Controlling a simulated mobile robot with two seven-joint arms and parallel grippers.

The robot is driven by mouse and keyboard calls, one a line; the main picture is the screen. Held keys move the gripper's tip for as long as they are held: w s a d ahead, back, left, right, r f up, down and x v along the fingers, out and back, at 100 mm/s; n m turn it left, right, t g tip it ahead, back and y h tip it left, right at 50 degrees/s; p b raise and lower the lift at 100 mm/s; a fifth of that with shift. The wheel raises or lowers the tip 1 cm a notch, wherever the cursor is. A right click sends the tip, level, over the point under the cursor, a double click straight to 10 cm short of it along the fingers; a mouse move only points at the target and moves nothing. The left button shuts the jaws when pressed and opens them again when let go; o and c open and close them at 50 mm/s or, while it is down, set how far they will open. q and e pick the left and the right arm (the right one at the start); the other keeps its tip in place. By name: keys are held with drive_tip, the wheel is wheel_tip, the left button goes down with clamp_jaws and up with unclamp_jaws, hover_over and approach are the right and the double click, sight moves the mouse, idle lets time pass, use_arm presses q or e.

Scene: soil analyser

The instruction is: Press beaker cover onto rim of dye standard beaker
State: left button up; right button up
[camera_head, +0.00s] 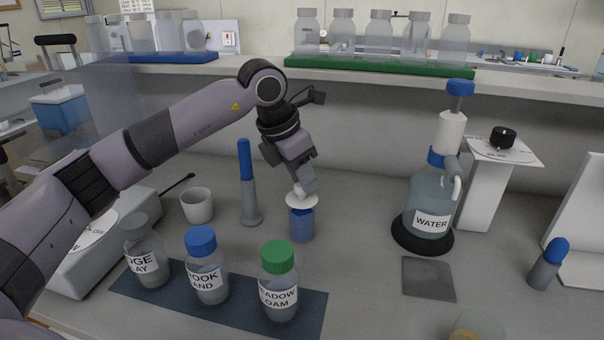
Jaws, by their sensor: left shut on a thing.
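My left gripper (302,188) reaches down from the upper left and is shut on the knob of the white beaker cover (302,202). The cover is at the top of a small beaker with blue liquid (301,226), the dye standard beaker, which stands upright on the bench. The cover looks slightly tilted. Whether it touches the rim all round cannot be told from this view. The fingers hide most of the knob. My right gripper is not in view.
A blue-handled tool (248,190) and a white cup (197,205) stand left of the beaker. Three labelled bottles stand on a dark mat (312,319) in front. A water dispenser bottle (428,212) is to the right, with a grey square plate (428,279) before it.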

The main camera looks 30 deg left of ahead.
use_arm(q)
drive_tip(key=shift+f+b, duration=0.6)
drive_tip(key=shift+f, duration=0.25)
drive_tip(key=shift+r, duration=0.1)
drive_tip(key=shift+r+p, duration=0.3)
drive_tip(key=shift+p, duration=0.05)
drive_tip(key=shift+f, duration=0.35)
idle(1.9)
drive_tip(key=shift+r, duration=0.35)
idle(1.4)
drive_tip(key=shift+s+f, duration=0.1)
drive_tip(key=shift+f, duration=0.4)
drive_tip(key=shift+r, duration=0.25)
drive_tip(key=shift+r, duration=0.25)
